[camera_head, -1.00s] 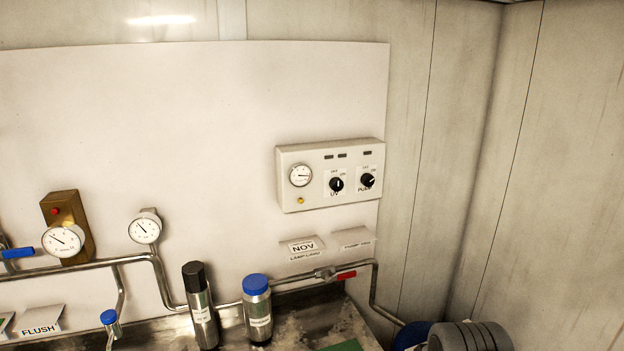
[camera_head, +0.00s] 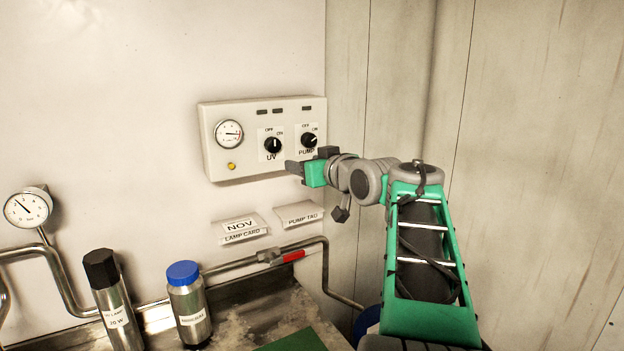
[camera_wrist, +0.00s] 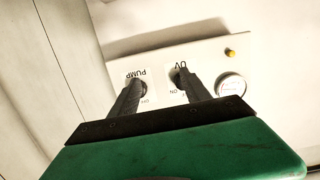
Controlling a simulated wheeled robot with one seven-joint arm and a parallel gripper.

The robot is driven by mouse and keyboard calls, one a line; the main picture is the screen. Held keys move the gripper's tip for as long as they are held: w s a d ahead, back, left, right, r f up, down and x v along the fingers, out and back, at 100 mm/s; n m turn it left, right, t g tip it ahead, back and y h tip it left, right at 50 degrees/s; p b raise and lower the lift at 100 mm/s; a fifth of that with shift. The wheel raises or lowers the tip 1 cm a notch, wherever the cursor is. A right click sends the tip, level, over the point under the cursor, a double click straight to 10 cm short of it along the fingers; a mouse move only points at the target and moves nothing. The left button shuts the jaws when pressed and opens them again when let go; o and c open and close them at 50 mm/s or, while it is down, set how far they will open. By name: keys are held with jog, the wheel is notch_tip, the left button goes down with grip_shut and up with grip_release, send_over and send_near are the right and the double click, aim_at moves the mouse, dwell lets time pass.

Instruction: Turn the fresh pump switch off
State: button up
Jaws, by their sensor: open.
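The grey control box (camera_head: 212,150) hangs on the white wall panel. Its black PUMP knob (camera_head: 309,140) is at the right, its mark tilted up and right towards ON. The UV knob (camera_head: 273,145) is to its left, its mark about upright. My gripper (camera_head: 292,167) is at the box's lower right, just below the knobs, and looks apart from them. In the wrist view the box is upside down and my gripper (camera_wrist: 160,88) is open and empty, one finger in front of each knob. The fingers partly hide the PUMP knob (camera_wrist: 142,87) and the UV knob.
A gauge (camera_head: 229,133) and a yellow button (camera_head: 232,166) are on the box's left. Below hang the LAMP CARD (camera_head: 240,228) and PUMP TAG (camera_head: 299,214) holders. The wall at right is bare.

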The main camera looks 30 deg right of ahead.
jog(key=t, duration=0.2)
send_near(311, 141)
jog(key=w+p, duration=0.1)
jog(key=w, duration=0.2)
jog(key=w+p, duration=0.1)
jog(key=w, duration=0.3)
jog(key=shift+w+d+r, duration=0.2)
jog(key=shift+w+d, duration=0.05)
jog(key=shift+w, duration=0.35)
jog(key=shift+f, duration=0.1)
grip_shut()
